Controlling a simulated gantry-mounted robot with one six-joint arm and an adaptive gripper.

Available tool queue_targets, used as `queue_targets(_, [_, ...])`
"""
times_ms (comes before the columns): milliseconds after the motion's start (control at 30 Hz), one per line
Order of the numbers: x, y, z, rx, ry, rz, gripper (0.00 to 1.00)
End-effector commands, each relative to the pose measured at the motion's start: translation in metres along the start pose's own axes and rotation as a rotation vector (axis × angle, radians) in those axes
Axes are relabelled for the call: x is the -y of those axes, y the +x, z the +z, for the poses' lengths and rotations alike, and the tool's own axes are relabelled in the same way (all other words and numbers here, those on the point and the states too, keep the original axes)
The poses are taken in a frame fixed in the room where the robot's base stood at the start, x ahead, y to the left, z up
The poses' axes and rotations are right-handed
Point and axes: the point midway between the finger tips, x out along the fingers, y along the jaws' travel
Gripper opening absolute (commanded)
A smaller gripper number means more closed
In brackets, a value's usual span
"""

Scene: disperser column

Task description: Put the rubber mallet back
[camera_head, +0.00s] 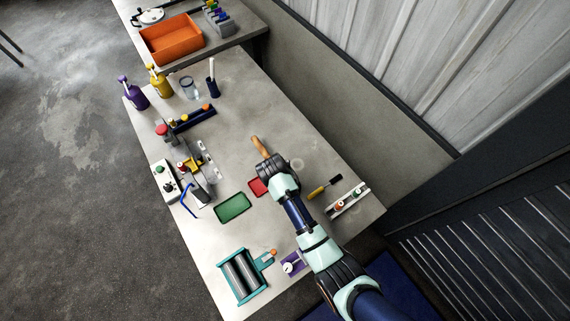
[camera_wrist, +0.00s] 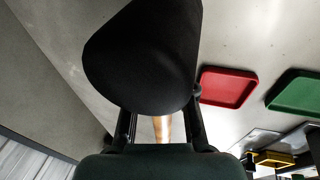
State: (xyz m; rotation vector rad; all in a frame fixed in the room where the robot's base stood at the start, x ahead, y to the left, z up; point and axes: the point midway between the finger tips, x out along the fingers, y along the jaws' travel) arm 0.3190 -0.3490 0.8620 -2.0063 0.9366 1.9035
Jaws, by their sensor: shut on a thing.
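The rubber mallet shows in the head view as a light wooden handle (camera_head: 259,146) sticking out past my gripper (camera_head: 267,165). In the wrist view its large black head (camera_wrist: 145,60) fills the upper middle, close to the camera. A strip of handle shows below the head, between the fingers of my gripper (camera_wrist: 162,128). My gripper is shut on the mallet over the table, next to the red tray (camera_head: 257,188). The red tray also shows in the wrist view (camera_wrist: 228,87), right of the mallet head. Whether the mallet touches the table cannot be told.
A green tray (camera_head: 233,207) lies left of the red one. A yellow-handled tool (camera_head: 318,192) and a white rack (camera_head: 349,202) lie farther right. A teal roller machine (camera_head: 243,274) stands at the front.

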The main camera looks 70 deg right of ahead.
Motion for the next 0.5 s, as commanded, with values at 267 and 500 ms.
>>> queue_targets(267, [0.001, 0.004, 0.000, -0.002, 0.001, 0.001, 0.00])
queue_targets(500, [0.003, 0.011, 0.001, -0.002, 0.001, 0.001, 0.00])
